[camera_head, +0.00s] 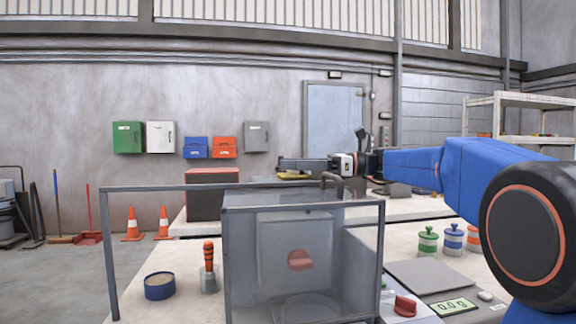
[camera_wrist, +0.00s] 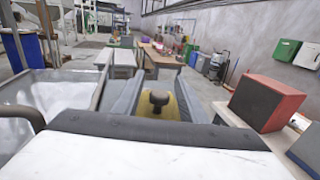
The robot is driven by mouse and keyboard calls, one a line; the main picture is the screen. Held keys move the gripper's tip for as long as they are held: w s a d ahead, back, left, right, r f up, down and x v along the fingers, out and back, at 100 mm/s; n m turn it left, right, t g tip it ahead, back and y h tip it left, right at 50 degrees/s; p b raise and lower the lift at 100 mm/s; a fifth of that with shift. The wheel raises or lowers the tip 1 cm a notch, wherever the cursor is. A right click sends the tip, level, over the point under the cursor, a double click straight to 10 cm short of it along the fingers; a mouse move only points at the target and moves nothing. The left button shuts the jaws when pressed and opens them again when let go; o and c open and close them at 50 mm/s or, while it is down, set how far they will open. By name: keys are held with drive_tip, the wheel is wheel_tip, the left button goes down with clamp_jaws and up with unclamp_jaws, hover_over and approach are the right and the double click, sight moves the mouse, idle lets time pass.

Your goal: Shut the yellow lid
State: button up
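The yellow lid (camera_wrist: 155,104) with a dark round knob sits between my gripper's two grey fingers in the wrist view. The fingers lie along both sides of it, with no clear gap. In the head view my gripper (camera_head: 295,165) points left, above the far end of the clear box, and the yellow edge (camera_head: 293,177) shows just under the fingers. No container shows directly beneath the lid, and it looks held in the air. The near finger hides most of the lid in the head view.
A clear-walled box (camera_head: 250,270) with a red knob stands in front. A red-and-black box (camera_head: 212,195) is left of my gripper. Canisters with green (camera_head: 427,240), blue (camera_head: 453,238) and orange lids stand at the right, near a scale (camera_head: 430,277). A blue tub (camera_head: 159,289) stands at front left.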

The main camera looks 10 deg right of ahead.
drive_tip(key=v, duration=1.6)
drive_tip(key=shift+d, duration=0.3)
drive_tip(key=c, duration=0.9)
drive_tip(key=v, duration=0.4)
drive_tip(key=shift+s+d+f, duration=0.1)
clamp_jaws()
drive_tip(key=x, duration=1.3)
drive_tip(key=shift+a, duration=0.35)
